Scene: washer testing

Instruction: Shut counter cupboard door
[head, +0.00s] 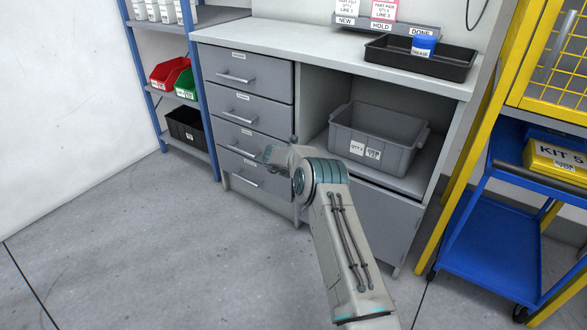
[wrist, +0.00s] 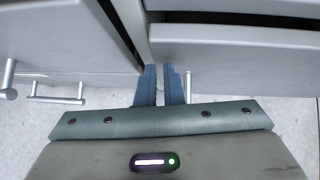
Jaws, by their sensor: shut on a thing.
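The counter cupboard door (head: 385,222) is a grey panel at the counter's lower right, below the open shelf space; my arm hides its left part in the head view. In the wrist view the door (wrist: 240,55) is on the right, with a dark gap above its top edge. It looks slightly ajar; how far I cannot tell. My gripper (wrist: 160,88) is at the door's left end, its blue fingers close together around what looks like the door's metal handle (wrist: 188,86). The fingers largely hide the grip. My fingertips are not clear in the head view.
Grey drawers (head: 248,112) with bar handles stand left of the cupboard. A grey bin (head: 375,135) sits on the shelf above the door. A blue cart (head: 495,225) and yellow frame stand close on the right. The floor (head: 160,250) at front left is clear.

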